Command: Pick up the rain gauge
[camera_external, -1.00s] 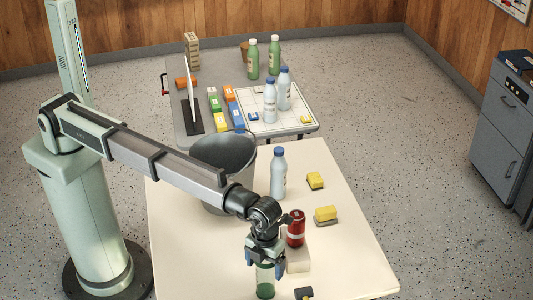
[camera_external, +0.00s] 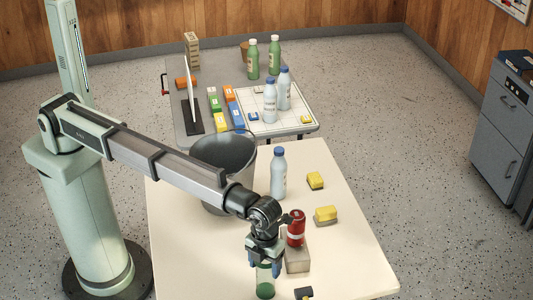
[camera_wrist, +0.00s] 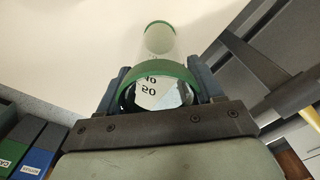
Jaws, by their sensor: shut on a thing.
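The rain gauge (camera_external: 265,289) is a clear tube with a green base, near the front edge of the cream table. In the wrist view the rain gauge (camera_wrist: 160,40) shows its green rim and printed numbers between my fingers. My gripper (camera_external: 264,268) comes down from above and is shut on the upper part of the tube. It also shows in the wrist view (camera_wrist: 158,88), with one finger on each side of the rim. The gauge looks upright. I cannot tell whether its base touches the table.
A red can (camera_external: 296,230) and a beige block (camera_external: 298,260) stand close to the right of my gripper. A small dark item (camera_external: 304,293) lies at the front. A grey bucket (camera_external: 218,155), a bottle (camera_external: 279,178) and yellow sponges (camera_external: 316,180) stand further back.

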